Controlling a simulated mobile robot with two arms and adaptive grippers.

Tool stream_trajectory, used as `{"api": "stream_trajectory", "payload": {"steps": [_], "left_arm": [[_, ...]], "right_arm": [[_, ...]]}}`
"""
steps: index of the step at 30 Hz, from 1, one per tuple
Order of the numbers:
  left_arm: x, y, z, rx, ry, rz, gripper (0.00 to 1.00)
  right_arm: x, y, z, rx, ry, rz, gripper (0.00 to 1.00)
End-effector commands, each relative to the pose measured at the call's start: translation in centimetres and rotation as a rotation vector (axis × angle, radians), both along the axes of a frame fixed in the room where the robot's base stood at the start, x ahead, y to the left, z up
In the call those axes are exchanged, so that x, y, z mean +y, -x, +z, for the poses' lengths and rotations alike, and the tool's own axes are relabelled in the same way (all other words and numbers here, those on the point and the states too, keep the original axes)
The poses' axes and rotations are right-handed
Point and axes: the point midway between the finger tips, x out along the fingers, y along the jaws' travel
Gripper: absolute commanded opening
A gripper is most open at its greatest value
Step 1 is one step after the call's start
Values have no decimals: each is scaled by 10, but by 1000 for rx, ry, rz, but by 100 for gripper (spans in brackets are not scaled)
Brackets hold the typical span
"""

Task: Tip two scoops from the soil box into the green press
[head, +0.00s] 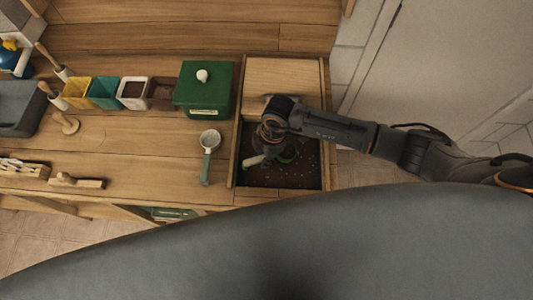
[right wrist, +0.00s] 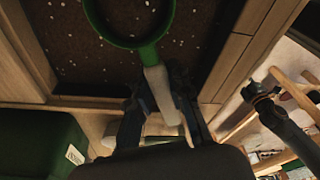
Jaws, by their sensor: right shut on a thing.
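The soil box (head: 240,139), a wooden frame with dark, white-specked soil, is at the right of the bench in the head view. My right gripper (head: 272,146) is over it, shut on a scoop with a green rim and pale handle. In the right wrist view the scoop (right wrist: 158,88) shows between the fingers (right wrist: 165,110), its round green end over the soil. Dark specked soil shows inside the rim; I cannot tell if it is in the scoop or below. A teal-green square container (head: 102,92) stands in a row at left; I cannot tell if it is the press.
A green lidded box (head: 203,97) with a white knob stands beside the soil box. A second scoop (head: 207,155) with a pale round end and green handle lies on the bench. Yellow (head: 76,92) and white (head: 133,92) containers flank the teal one.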

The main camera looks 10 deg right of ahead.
Motion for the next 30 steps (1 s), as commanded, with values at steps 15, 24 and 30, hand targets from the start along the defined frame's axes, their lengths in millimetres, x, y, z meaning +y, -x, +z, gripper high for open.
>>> {"api": "stream_trajectory", "payload": {"steps": [15, 24, 30], "left_arm": [[0, 0, 27, 0, 1, -1, 34], [0, 0, 26, 0, 1, -1, 34], [0, 0, 26, 0, 1, -1, 34]], "right_arm": [[17, 1, 41, -26, 134, 1, 0], [21, 3, 54, -30, 174, 0, 0], [21, 3, 55, -31, 179, -1, 0]]}}
